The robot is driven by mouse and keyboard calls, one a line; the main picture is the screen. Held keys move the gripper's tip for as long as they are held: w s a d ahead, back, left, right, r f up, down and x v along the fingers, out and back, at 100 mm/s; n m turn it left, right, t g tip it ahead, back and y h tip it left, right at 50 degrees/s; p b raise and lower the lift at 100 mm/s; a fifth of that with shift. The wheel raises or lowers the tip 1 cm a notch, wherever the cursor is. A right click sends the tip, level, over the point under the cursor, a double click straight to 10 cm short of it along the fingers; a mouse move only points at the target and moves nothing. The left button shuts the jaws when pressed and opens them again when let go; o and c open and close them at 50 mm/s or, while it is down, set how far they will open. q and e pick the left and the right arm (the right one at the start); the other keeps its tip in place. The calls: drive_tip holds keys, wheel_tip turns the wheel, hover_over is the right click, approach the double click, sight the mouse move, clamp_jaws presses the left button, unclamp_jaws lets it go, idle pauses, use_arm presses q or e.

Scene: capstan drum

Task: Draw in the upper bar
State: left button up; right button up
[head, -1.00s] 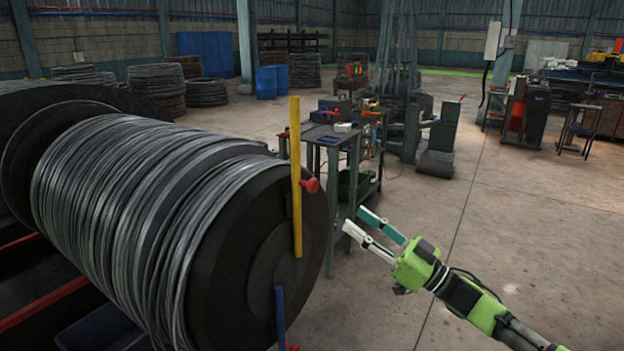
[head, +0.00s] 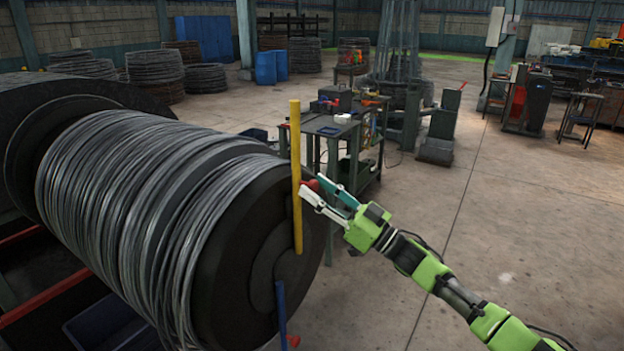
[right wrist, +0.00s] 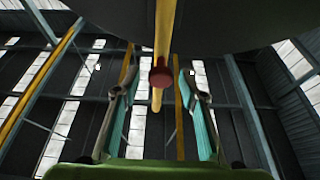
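The upper bar (head: 296,170) is a yellow bar standing upright on the dark end face of the drum (head: 262,222). A red knob (head: 313,185) sticks out from its side; in the right wrist view the knob (right wrist: 161,76) is centred between my fingers. My right gripper (head: 312,187) is open, with its two fingers on either side of the knob; I cannot tell whether they touch it. A blue lower bar (head: 281,312) hangs below on the same face, with a red knob (head: 293,341) at the bottom. My left gripper is not in view.
Grey wire (head: 140,200) is wound on the drum. A workbench (head: 330,128) with tools stands behind the bar. Blue barrels (head: 265,68) and wire coils (head: 205,78) lie farther back. The floor to the right (head: 520,220) is clear.

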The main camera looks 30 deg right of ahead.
sight(301, 241)
drive_tip(key=shift+x, duration=1)
clamp_jaws()
wheel_tip(301, 241, down, 19)
drive_tip(key=b, duration=1.3)
drive_tip(key=shift+a+r, duration=0.1)
drive_tip(key=shift+r, duration=0.05)
drive_tip(key=shift+s, duration=0.1)
drive_tip(key=shift+c, duration=1.3)
unclamp_jaws()
drive_tip(key=shift+o, duration=1.3)
